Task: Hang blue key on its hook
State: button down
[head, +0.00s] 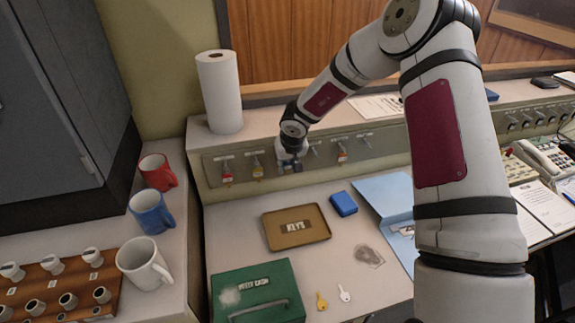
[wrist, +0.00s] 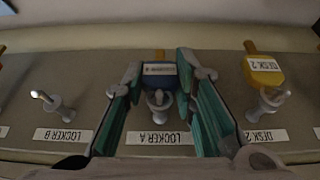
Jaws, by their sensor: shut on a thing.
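The blue key (wrist: 160,76), with a white label on its blue head, is between the green-padded fingers of my gripper (wrist: 161,100) in the wrist view. My gripper is shut on it at the hook labelled LOCKER A (wrist: 158,101). The peg's tip overlaps the key's lower edge in the picture; I cannot tell whether the key is on the peg. In the head view my gripper (head: 290,162) is at the hook rail (head: 235,165), right of a hanging yellow-tagged key (head: 257,168). The blue key cannot be made out there.
The LOCKER B hook (wrist: 50,102) is empty; the DESK 2 hook (wrist: 268,102) has a yellow-tagged key (wrist: 262,72). Below the rail are a KEYS tray (head: 273,240), a blue box (head: 343,204), a green cash box (head: 235,288) and two loose keys (head: 344,293). A paper roll (head: 219,95) stands above left.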

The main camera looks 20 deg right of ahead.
jog(key=shift+w+r, duration=0.1)
jog(key=shift+w, duration=0.15)
jog(key=shift+w, duration=0.1)
dwell(0.5)
jog(key=c, duration=1.2)
grip_release()
jog(key=shift+p+v, duration=1.6)
jog(key=shift+v, duration=1.3)
